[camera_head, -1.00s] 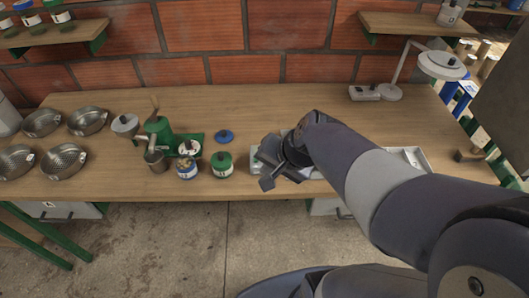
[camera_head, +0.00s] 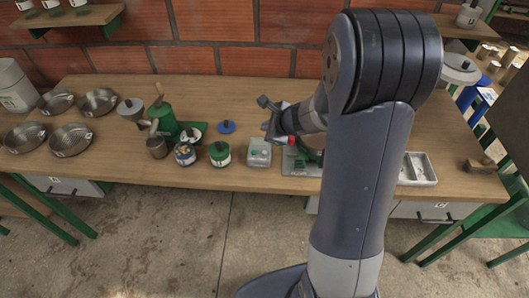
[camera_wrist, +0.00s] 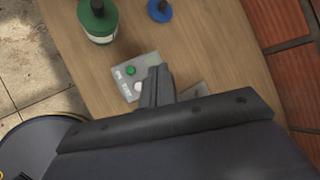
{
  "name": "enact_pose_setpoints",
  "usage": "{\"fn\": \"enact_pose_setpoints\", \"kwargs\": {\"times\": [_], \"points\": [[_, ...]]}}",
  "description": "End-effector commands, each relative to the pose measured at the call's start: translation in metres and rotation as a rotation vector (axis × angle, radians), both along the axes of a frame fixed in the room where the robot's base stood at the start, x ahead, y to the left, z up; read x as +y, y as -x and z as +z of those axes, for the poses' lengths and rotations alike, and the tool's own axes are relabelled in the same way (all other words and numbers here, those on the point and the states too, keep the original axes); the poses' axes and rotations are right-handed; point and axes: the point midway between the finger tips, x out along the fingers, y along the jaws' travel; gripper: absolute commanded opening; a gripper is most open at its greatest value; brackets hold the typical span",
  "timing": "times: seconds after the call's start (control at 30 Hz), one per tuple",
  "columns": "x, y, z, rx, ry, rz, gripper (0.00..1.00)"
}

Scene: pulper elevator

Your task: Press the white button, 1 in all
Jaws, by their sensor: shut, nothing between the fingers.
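A grey control box (camera_head: 259,157) sits on the wooden workbench near its front edge, just right of a green jar. In the wrist view the box (camera_wrist: 122,73) shows a green button (camera_wrist: 131,70) and a white button (camera_wrist: 139,85). The white button is beside my gripper (camera_wrist: 156,72), whose shut, empty fingers cover part of the box. I cannot tell whether they touch the button. In the head view my gripper (camera_head: 268,122) is above and behind the box, and the white button cannot be made out.
The green jar (camera_head: 219,154), a blue-labelled jar (camera_head: 185,154) and a green hand mill (camera_head: 163,118) stand left of the box. A blue lid (camera_head: 227,127) lies behind the jars. A white tray (camera_head: 416,170) is at right. Metal bowls (camera_head: 70,139) are far left.

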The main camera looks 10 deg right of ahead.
Motion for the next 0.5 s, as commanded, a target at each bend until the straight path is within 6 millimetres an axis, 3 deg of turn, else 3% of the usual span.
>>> {"fn": "enact_pose_setpoints", "kwargs": {"times": [0.5], "points": [[0.0, 0.0002, -0.008, 0.0, 0.0, 0.0, 0.0]]}}
